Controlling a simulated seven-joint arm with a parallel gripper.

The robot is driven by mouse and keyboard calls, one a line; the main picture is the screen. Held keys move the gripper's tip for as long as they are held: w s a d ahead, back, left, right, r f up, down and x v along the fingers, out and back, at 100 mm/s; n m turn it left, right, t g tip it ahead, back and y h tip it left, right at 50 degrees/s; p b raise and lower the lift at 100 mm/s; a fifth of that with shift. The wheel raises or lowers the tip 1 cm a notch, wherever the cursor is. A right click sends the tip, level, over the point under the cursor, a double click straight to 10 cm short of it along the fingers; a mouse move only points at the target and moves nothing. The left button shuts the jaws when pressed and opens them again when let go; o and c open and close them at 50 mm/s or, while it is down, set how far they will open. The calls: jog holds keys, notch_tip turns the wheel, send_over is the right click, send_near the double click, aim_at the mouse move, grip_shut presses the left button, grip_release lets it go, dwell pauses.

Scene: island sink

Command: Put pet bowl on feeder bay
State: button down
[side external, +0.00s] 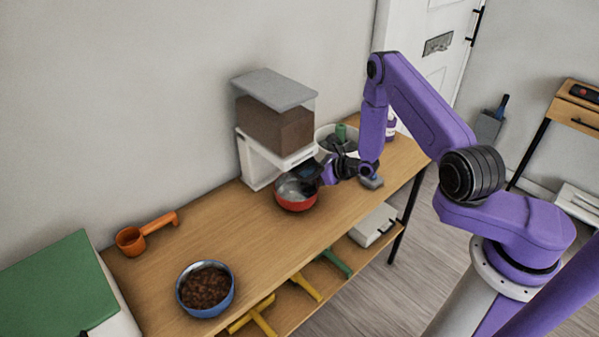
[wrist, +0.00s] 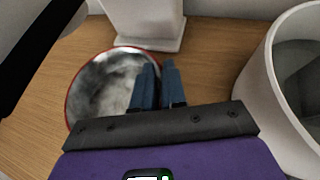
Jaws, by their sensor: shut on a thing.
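The red pet bowl (side external: 296,204) with a bare metal inside is in front of the feeder, near or on the wooden bench; I cannot tell if it is raised. My gripper (side external: 313,172) is shut on its right-hand rim. In the wrist view, the bowl (wrist: 95,85) lies to the left, one finger inside it and one outside, with the fingertips (wrist: 158,72) close together. The feeder has a clear brown-filled hopper (side external: 275,115) on a white stand (side external: 252,165). The open bay under the hopper is partly hidden behind my gripper. The stand's foot (wrist: 150,38) shows ahead of the bowl.
A blue bowl of kibble (side external: 206,290) and an orange scoop (side external: 140,236) sit on the left of the bench (side external: 245,240). A white bin (wrist: 268,95) stands close right of my gripper. A green-topped box (side external: 55,285) is far left. The bench middle is clear.

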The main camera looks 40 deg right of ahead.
jog(key=w, duration=0.1)
jog(key=w+a, duration=0.1)
jog(key=w, duration=0.1)
jog(key=shift+a, duration=0.1)
jog(key=shift+s+f, duration=0.15)
jog(key=shift+f, duration=0.6)
jog(key=c, duration=1.2)
grip_release()
jog(key=v, duration=1.2)
jog(key=shift+s, duration=0.1)
